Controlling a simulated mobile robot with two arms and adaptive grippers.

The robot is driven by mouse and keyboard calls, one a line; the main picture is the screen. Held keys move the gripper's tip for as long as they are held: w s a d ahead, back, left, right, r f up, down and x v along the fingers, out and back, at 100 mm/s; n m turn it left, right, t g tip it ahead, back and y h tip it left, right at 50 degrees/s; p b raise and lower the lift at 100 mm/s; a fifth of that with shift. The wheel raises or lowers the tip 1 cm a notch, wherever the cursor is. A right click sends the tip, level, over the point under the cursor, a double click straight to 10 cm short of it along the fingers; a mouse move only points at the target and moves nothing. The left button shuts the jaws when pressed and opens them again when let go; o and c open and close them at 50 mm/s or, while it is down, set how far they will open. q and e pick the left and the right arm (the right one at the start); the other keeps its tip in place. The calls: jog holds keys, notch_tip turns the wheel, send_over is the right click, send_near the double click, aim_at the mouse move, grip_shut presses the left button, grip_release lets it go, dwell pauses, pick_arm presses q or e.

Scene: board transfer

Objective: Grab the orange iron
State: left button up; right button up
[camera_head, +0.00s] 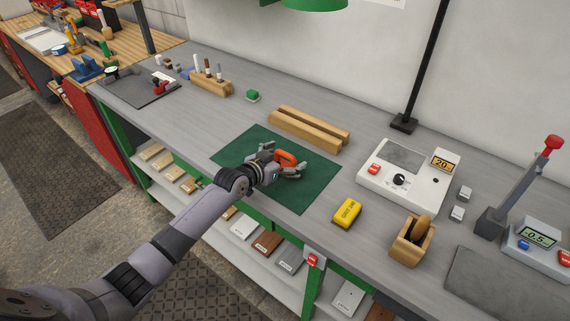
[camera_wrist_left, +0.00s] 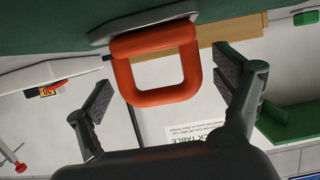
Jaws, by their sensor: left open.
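The orange iron (camera_head: 287,158) is on the green mat (camera_head: 312,192) on the grey workbench, partly covered by my left gripper (camera_head: 291,165). In the left wrist view, the iron's orange loop handle (camera_wrist_left: 122,73) hangs from its grey base (camera_wrist_left: 140,22), which rests against the mat in this upturned picture. My left gripper (camera_wrist_left: 166,82) is open, with one finger on each side of the handle. Clear gaps show between both fingers and the handle. My right gripper is in neither view.
Two wooden bars (camera_head: 308,128) lie behind the mat. A yellow block (camera_head: 347,213) and a wooden holder (camera_head: 412,241) are to the right, with a white station (camera_head: 405,178) behind them. A green block (camera_head: 253,96) and a wooden tool rack (camera_head: 211,84) are to the left.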

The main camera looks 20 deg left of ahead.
pick_arm(q)
jog(key=shift+c, duration=0.2)
jog(key=c, duration=1.5)
jog(key=shift+r, duration=0.1)
jog(key=shift+c, duration=0.3)
